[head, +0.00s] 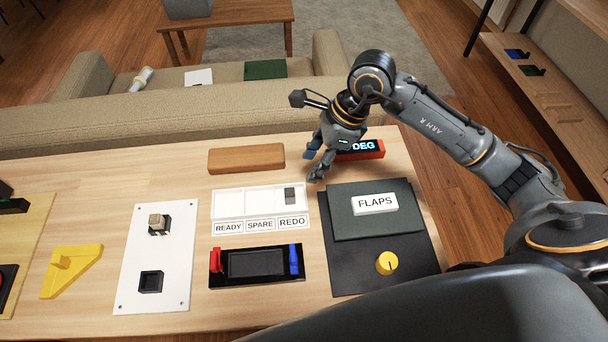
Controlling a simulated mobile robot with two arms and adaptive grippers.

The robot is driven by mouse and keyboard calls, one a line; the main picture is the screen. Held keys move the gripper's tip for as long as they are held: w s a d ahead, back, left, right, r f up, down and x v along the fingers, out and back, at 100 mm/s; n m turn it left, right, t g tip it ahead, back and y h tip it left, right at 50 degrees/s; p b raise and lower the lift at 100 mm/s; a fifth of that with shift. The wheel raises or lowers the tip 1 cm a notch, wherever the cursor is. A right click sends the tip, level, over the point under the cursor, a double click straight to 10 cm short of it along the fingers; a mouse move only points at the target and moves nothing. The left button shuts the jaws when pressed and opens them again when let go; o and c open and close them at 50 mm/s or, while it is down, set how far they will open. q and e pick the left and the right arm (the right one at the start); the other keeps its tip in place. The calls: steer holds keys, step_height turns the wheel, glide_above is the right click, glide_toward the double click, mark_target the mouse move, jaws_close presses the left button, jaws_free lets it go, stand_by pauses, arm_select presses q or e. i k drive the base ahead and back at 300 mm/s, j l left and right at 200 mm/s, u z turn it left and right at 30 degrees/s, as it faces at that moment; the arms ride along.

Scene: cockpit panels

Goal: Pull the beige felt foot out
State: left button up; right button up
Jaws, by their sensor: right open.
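A small beige block (157,221), which looks like the felt foot, sits upright in a black square socket on a white panel (178,262). A second black square socket (151,282) nearer the front of that panel looks empty. My right gripper (317,172) is open and points down over the back of the table, well to the right of the beige block and apart from it. It holds nothing that I can see. My left gripper is not in view.
By my right gripper is a red-cased display (362,150) reading DEG. A wooden block (246,158), a label tray (230,203), a black device (257,266) with red and blue levers, a FLAPS panel (344,225) and a yellow bracket (70,272) stand on the table.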

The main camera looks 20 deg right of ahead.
mark_target(157, 222)
steer(key=k, duration=1.5)
